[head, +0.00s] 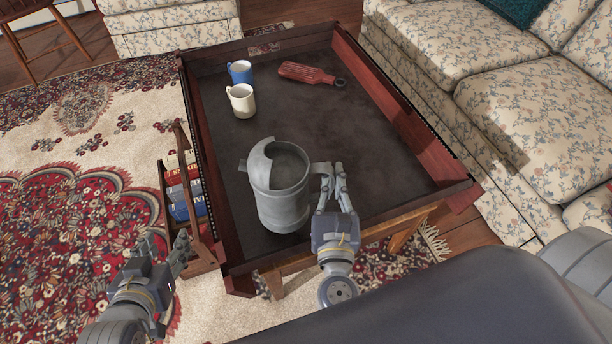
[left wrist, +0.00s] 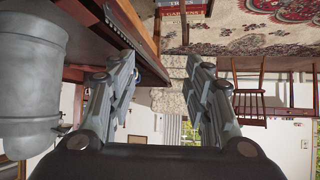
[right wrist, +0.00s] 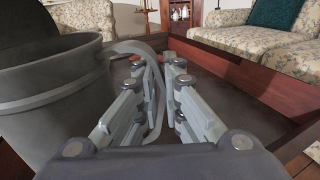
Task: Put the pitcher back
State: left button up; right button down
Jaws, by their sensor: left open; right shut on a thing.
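The grey metal pitcher (head: 283,205) is upright over the near end of the coffee table. It also shows at the left edge of the left wrist view (left wrist: 28,85) and at the left of the right wrist view (right wrist: 45,95). My right gripper (head: 331,175) is shut on the pitcher's handle (right wrist: 157,95), at the pitcher's right side. I cannot tell whether the pitcher's base touches the tabletop. My left gripper (head: 165,253) is open and empty, outside the table's near left corner, low beside the magazine rack.
The dark coffee table (head: 390,150) has raised red-brown edges. A blue mug (head: 241,72), a cream mug (head: 242,101) and a red bottle-shaped object (head: 306,74) are toward its far end. A wooden rack with books (head: 183,195) stands left. A floral sofa (head: 530,110) is right. The table's middle is clear.

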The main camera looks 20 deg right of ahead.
pick_arm(q)
jog(key=w+d+r+t+h+b, duration=0.1)
jog(key=w+r+t, duration=0.3)
jog(key=r, duration=0.5)
jog(key=shift+w+d+t+h+b, duration=0.4)
jog(key=shift+d+t+b, duration=0.1)
jog(key=shift+d+t, duration=0.25)
pick_arm(e)
jog(key=w+d+f, duration=0.2)
jog(key=w+d, duration=0.2)
jog(key=w, duration=0.2)
jog(key=w+d+f, duration=0.2)
jog(key=w+d, duration=0.2)
jog(key=w, duration=0.3)
jog(key=shift+w+d+f, duration=0.15)
jog(key=shift+w+f, duration=0.15)
jog(key=shift+f, duration=0.05)
jog(key=shift+f, duration=0.1)
jog(key=c, duration=2.1)
grip_release()
jog(key=shift+f, duration=0.2)
pick_arm(q)
jog(key=shift+r, duration=0.3)
pick_arm(e)
jog(key=o, duration=0.3)
jog(key=shift+s, duration=0.1)
pick_arm(q)
jog(key=shift+d, duration=0.1)
pick_arm(e)
jog(key=shift+o, duration=0.2)
